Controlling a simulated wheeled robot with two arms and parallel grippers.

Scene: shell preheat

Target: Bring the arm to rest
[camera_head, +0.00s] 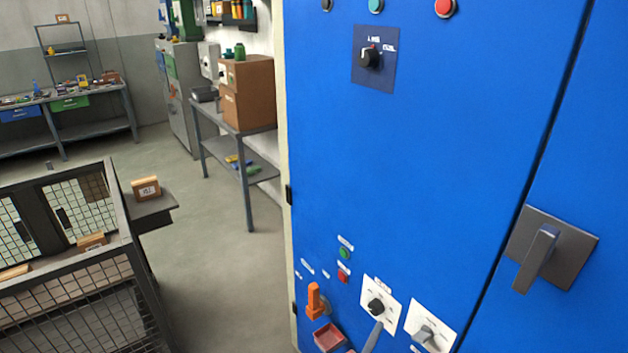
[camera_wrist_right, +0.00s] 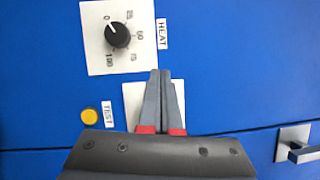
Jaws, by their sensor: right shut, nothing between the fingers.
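My right gripper (camera_head: 373,338) shows as a grey fingertip at the bottom of the head view, just below the heat dial. In the right wrist view the gripper (camera_wrist_right: 160,76) has its grey fingers together, with nothing between them. The black heat dial (camera_head: 376,306) sits on a white plate on the blue cabinet (camera_head: 420,170). In the right wrist view the dial (camera_wrist_right: 118,35) is up and left of the fingertips, apart from them, its white mark near 0. The fingers partly hide a second white plate (camera_wrist_right: 134,98). My left gripper is not in view.
A second switch plate (camera_head: 430,328), an orange handle (camera_head: 315,301) and a large grey handle (camera_head: 540,255) stand out from the cabinet. A yellow test button (camera_wrist_right: 89,116) shows in the wrist view. A mesh cage (camera_head: 70,260) stands at left. The floor (camera_head: 215,250) between is clear.

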